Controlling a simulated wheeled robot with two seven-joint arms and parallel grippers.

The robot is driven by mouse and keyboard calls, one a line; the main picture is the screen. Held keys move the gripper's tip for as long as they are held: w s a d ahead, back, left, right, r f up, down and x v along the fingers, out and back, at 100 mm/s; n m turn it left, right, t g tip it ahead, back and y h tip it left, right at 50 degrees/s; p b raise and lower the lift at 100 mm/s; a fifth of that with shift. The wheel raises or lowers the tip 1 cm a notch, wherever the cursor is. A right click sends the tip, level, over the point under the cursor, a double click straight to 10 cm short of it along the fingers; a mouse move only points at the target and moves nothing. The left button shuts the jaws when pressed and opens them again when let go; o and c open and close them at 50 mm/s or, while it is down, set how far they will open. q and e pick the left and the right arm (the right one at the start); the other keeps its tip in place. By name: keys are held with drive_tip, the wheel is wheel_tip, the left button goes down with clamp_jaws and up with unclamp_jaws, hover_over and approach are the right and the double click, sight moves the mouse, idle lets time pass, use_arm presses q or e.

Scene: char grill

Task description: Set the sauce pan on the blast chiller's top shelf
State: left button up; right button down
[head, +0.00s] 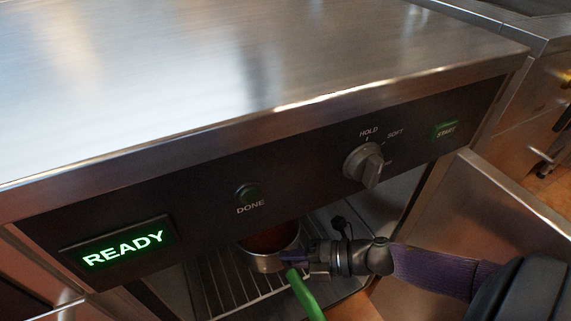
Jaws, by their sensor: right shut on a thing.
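The sauce pan (263,262) is a small metal pan with reddish-brown sauce in it and a green handle (305,296). It is inside the open blast chiller (100,195), over a wire shelf (229,293) just below the control panel. The panel hides the pan's far side, and I cannot tell whether the pan touches the shelf. My right gripper (296,258) reaches in from the right and is shut on the sauce pan near its handle. My left gripper is not in view.
The chiller's door (520,205) stands open at the right, beside my right arm. The panel above the opening has a lit READY display (124,248), a DONE button (248,194), a knob (364,163) and a START button (445,130). The steel top is clear.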

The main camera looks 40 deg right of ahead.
wheel_tip(320, 180, down, 3)
drive_tip(key=shift+r+b, duration=0.1)
drive_tip(key=shift+b, duration=0.7)
drive_tip(key=shift+r, duration=0.25)
drive_tip(key=c, duration=0.6)
unclamp_jaws()
drive_tip(key=shift+f, duration=0.1)
drive_tip(key=shift+c, duration=0.2)
